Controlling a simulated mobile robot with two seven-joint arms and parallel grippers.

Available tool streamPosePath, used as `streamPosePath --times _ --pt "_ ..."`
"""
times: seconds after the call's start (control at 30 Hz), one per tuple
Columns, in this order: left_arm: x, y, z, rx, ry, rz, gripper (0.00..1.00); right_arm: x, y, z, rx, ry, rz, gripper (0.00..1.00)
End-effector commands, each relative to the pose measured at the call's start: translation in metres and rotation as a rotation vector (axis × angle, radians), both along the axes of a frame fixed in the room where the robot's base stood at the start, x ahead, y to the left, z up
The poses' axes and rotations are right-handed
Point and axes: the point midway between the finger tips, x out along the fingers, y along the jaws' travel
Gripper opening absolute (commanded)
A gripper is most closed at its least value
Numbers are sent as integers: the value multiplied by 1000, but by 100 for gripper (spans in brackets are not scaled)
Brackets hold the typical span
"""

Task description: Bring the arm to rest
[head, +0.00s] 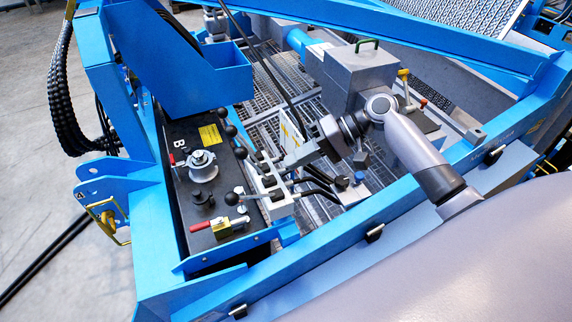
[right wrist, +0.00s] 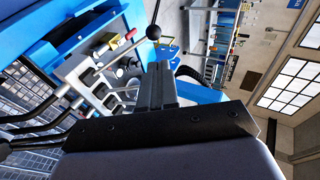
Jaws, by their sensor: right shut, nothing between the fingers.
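My right arm (head: 408,145) comes in from the lower right over the blue machine frame. Its gripper (head: 284,155) hangs by the bank of control levers at the middle of the head view. In the right wrist view the dark fingers of my right gripper (right wrist: 157,85) are together with nothing between them. A lever with a black ball knob (right wrist: 154,32) shows just past the fingertips; whether they touch cannot be told. My left gripper is not in view.
Black-knobbed levers (head: 231,130) stand close to the gripper. A black control panel (head: 183,140) with a silver-topped fitting (head: 203,166) and a red-handled valve (head: 222,227) lies left. A grey box (head: 358,72) stands behind the arm. Blue beams (head: 400,190) surround the metal grating.

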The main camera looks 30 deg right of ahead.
Motion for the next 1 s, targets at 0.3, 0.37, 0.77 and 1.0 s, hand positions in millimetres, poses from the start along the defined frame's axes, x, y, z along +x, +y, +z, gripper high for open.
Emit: streamPosePath --times 0.3,0.37,0.77,1.0 --pt "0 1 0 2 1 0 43 0 -1 1 0 0 -1 0" --pt "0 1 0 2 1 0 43 0 -1 1 0 0 -1 0" --pt "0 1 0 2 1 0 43 -11 9 -53 -102 -22 -64 0" --pt "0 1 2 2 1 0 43 -54 21 -149 -374 -170 -172 0"
